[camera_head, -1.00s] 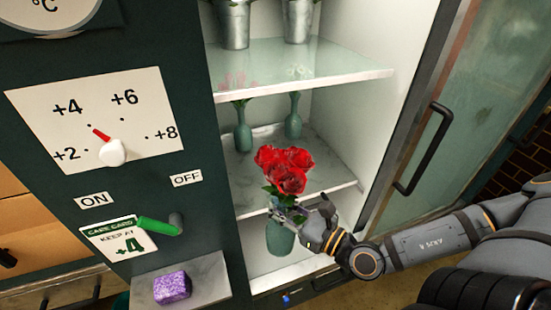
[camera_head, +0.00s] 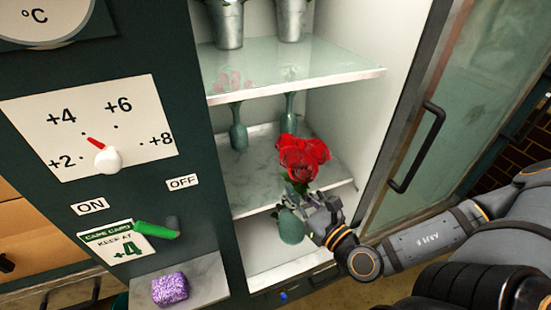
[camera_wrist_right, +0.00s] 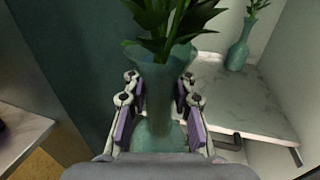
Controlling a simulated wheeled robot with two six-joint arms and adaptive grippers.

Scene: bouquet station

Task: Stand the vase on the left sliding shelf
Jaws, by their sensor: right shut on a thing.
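A green glass vase (camera_head: 291,227) with red roses (camera_head: 302,156) is in my right gripper (camera_head: 304,203), in front of the open cabinet. In the right wrist view the gripper (camera_wrist_right: 160,105) has a finger on each side of the vase (camera_wrist_right: 158,122), shut on it below the flared rim. The vase looks roughly upright. A marble shelf (camera_head: 255,185) lies behind and above the vase body in the head view; it also shows at the right of the wrist view (camera_wrist_right: 240,105). I cannot tell which shelf is the left sliding one. My left gripper is not in view.
Two slim green vases (camera_head: 238,130) stand at the back of the marble shelf, whose front is clear. A glass shelf (camera_head: 290,70) with metal buckets (camera_head: 226,25) is above. The open glass door (camera_head: 450,120) is at the right. A purple sponge (camera_head: 170,290) sits on a ledge.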

